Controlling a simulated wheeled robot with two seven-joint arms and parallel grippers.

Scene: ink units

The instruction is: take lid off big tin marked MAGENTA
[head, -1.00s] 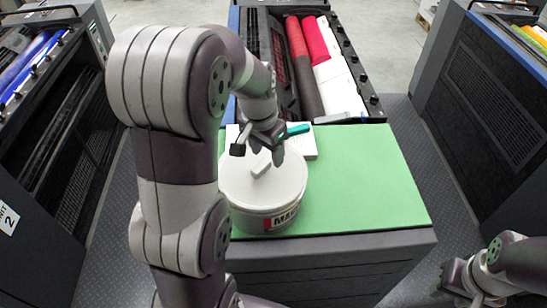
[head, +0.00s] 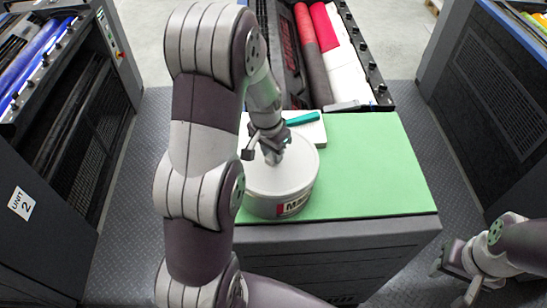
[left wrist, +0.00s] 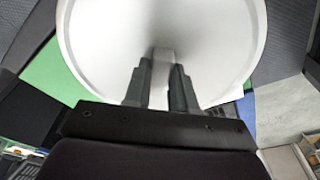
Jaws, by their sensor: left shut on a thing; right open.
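The big tin (head: 262,207) stands on the green top of a cabinet, partly behind my left arm. Its red-and-white label (head: 293,205) shows only the start of a word, "MA". A pale round lid (head: 295,172) sits on top; I see no clear gap between lid and tin. My left gripper (head: 272,158) is above the lid, shut on its handle. In the left wrist view the two fingers press on both sides of the lid handle (left wrist: 159,80), and the lid (left wrist: 215,50) hides the tin. My right gripper (head: 457,284) is open and empty, low at the right.
A white block (head: 313,132) with a teal-handled tool (head: 302,118) lies just behind the tin. The green mat (head: 375,165) is clear to the right. Rollers in red and white (head: 335,60) lie behind. Dark press units stand at both sides.

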